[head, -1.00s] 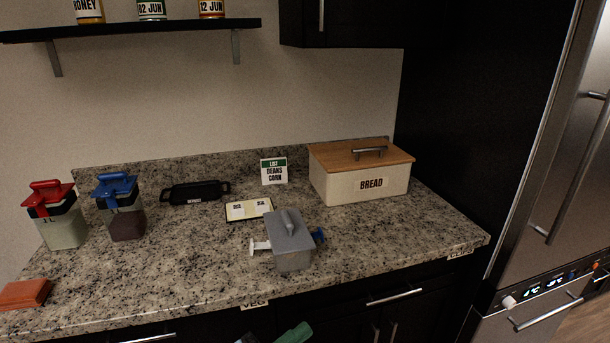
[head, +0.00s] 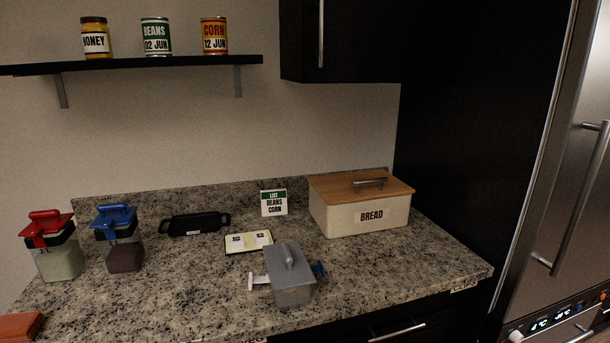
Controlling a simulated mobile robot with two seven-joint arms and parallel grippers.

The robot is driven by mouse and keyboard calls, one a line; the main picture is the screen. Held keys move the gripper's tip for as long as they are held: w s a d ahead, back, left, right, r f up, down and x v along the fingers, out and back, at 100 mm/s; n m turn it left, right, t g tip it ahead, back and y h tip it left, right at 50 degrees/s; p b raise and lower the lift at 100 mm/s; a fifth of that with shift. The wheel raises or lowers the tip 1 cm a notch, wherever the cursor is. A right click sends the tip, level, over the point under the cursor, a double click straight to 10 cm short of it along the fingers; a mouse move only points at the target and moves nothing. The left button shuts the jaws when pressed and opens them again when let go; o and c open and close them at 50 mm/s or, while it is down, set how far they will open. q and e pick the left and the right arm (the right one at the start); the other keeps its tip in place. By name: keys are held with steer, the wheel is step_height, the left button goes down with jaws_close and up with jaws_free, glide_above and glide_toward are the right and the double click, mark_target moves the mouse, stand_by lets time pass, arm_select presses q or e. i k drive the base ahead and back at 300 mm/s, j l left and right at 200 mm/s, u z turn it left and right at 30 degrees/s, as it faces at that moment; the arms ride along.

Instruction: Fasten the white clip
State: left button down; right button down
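A grey lidded pot (head: 290,282) stands near the front of the granite counter, with a grey handle on its lid. The white clip (head: 257,281) sticks out from the pot's left side. A blue clip (head: 319,269) is on its right side, partly hidden by the pot. The white clip looks swung outward from the wall, though it is small in view. Neither of my grippers shows in the head view.
A black case (head: 194,224), a blue-lidded jar (head: 121,252) and a red-lidded jar (head: 54,259) stand left. Counter left of the pot is clear.

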mark_target(261, 280)
steer(key=i+l, duration=0.2)
steer(key=i, duration=0.2)
steer(key=i+l+u, duration=0.1)
steer(key=i, duration=0.3)
